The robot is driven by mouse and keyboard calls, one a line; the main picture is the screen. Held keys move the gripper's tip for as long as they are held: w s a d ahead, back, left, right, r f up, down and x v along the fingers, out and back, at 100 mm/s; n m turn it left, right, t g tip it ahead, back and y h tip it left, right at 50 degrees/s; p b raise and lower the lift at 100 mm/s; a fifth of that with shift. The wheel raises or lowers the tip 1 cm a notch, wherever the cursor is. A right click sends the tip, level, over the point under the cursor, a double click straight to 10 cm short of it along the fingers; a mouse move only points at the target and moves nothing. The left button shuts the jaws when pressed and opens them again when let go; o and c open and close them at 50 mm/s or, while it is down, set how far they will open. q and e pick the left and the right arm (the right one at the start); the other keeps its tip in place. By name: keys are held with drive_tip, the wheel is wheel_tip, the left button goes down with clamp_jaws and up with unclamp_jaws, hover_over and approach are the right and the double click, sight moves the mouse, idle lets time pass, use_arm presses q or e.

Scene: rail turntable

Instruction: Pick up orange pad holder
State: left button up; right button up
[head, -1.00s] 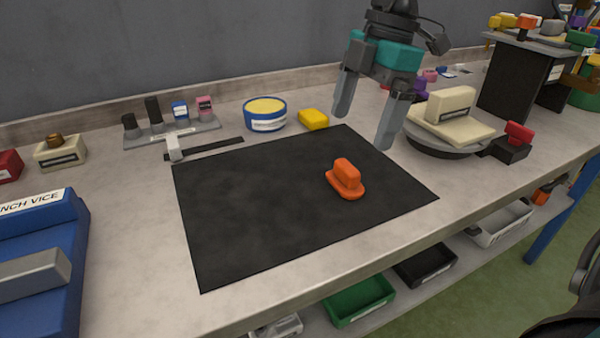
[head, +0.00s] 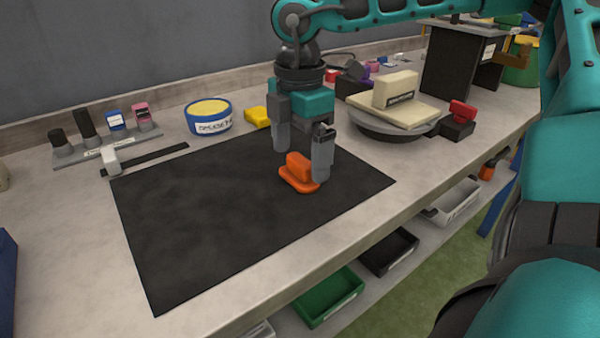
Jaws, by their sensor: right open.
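The orange pad holder (head: 297,175) is a small block with a raised grip on a wider base. It sits on the black mat (head: 205,225), toward the mat's right side. My right gripper (head: 301,165) points down just above and behind the pad holder, its two grey fingers apart. The right finger overlaps the holder's right end in the picture; I cannot tell whether they touch. Nothing is held between the fingers. My left gripper is not in view.
A cream block on a round turntable (head: 390,125) stands to the right of the gripper. A blue-and-yellow tub (head: 208,117) and a yellow block (head: 257,116) stand behind the mat. The mat's left and front are clear.

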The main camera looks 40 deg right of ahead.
sight(300, 158)
wheel_tip(300, 158, down, 3)
drive_tip(key=shift+r, duration=0.1)
drive_tip(key=shift+c, duration=0.4)
drive_tip(key=c, duration=0.8)
drive_tip(key=shift+r, duration=0.15)
wheel_tip(300, 158, up, 20)
drive_tip(key=p, duration=0.3)
